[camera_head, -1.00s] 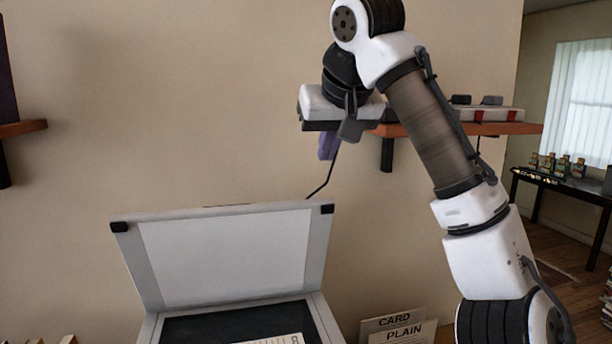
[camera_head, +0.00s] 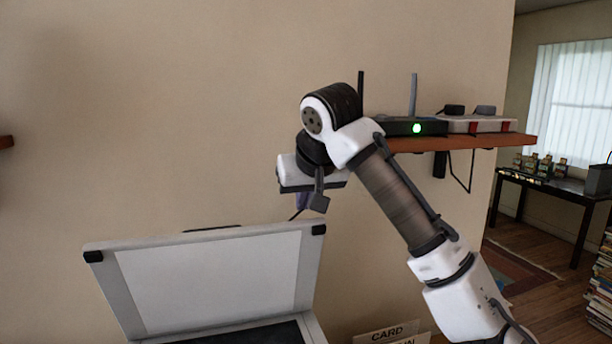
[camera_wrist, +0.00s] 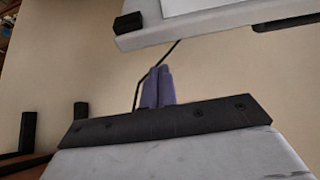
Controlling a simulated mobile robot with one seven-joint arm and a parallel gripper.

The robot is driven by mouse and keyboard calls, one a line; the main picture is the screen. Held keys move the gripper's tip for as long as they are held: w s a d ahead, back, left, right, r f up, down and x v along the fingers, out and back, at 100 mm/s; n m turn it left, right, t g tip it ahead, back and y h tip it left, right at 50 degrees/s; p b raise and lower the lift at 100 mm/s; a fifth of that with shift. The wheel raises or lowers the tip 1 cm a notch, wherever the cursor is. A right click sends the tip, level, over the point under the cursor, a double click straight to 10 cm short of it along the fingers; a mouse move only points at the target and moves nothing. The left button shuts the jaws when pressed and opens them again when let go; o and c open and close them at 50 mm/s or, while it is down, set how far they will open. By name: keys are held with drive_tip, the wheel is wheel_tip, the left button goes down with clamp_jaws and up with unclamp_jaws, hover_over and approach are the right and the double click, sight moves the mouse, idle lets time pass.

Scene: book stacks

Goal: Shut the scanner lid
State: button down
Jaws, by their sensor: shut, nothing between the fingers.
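The scanner lid (camera_head: 215,275) stands raised and tilted back in the head view, with a white inner panel and black corner blocks. The dark scanner bed (camera_head: 250,335) shows below it, cut off by the bottom edge. My gripper (camera_head: 302,201) is just above the lid's top right corner, partly hidden by my wrist. In the wrist view its purple fingers (camera_wrist: 158,88) are together and empty. The lid's edge (camera_wrist: 215,22) with a black corner block is at the top there, apart from the fingers.
A wooden shelf (camera_head: 460,142) with a black router (camera_head: 395,127) is on the wall to the right, behind my arm. A card sign (camera_head: 385,333) stands right of the scanner. A dark table (camera_head: 550,190) is at the far right. The wall above the lid is bare.

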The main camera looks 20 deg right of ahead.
drive_tip(key=shift+s+f, duration=0.15)
drive_tip(key=shift+s, duration=0.9)
drive_tip(key=shift+s+f, duration=0.2)
drive_tip(key=shift+s, duration=0.1)
drive_tip(key=shift+f, duration=0.15)
